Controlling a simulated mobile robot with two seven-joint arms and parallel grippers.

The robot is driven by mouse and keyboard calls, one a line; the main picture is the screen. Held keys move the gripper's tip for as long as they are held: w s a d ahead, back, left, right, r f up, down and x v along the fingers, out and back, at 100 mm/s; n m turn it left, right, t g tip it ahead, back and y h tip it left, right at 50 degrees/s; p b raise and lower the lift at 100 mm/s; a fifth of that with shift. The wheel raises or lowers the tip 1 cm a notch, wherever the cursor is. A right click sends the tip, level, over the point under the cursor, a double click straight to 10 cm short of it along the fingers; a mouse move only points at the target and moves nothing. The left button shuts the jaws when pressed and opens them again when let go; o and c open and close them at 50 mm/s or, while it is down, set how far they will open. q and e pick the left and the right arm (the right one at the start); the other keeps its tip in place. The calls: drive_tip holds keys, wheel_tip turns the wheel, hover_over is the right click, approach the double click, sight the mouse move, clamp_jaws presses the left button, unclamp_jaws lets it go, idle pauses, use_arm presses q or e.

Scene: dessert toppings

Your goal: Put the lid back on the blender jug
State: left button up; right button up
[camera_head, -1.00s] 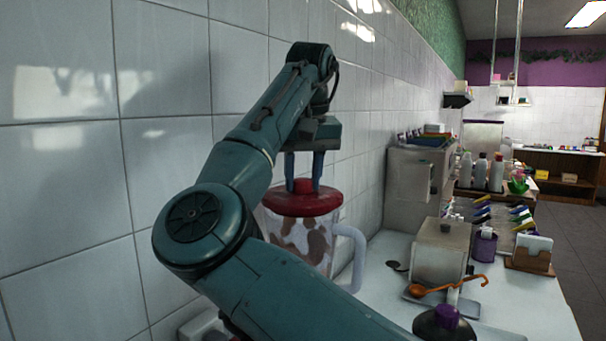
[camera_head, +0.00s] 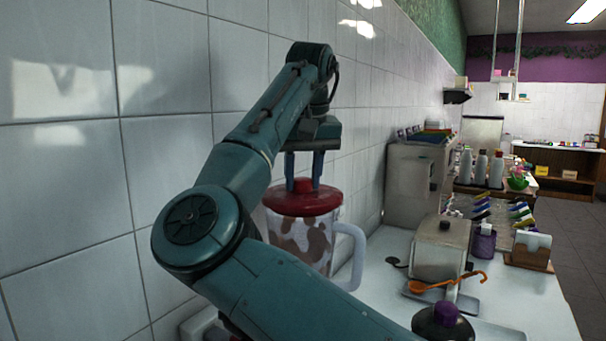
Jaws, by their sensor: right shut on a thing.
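The blender jug (camera_head: 315,245) stands upright by the tiled wall, clear with brown contents showing and a pale handle on its right side. The red lid (camera_head: 302,204) sits on top of the jug's rim, roughly level. From this angle I cannot tell whether it is fully seated. My right gripper (camera_head: 303,184) points straight down over the lid, its two blue fingers shut on the lid's red knob. My right arm hides the jug's lower left side and most of its base. My left gripper is not in view.
A square metal container (camera_head: 440,250) with a dark knob stands right of the jug. An orange ladle (camera_head: 440,286) lies in front of it. A dark lid with a purple knob (camera_head: 445,318) is at the near edge. Bottles and a grey machine (camera_head: 412,185) stand farther back.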

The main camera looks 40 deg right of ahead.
drive_tip(key=shift+p, duration=0.4)
idle(0.5)
drive_tip(key=o, duration=1.1)
drive_tip(key=shift+o, duration=0.3)
drive_tip(key=o, duration=0.4)
wheel_tip(320, 180, up, 5)
drive_tip(key=p, duration=0.6)
drive_tip(key=shift+r, duration=1)
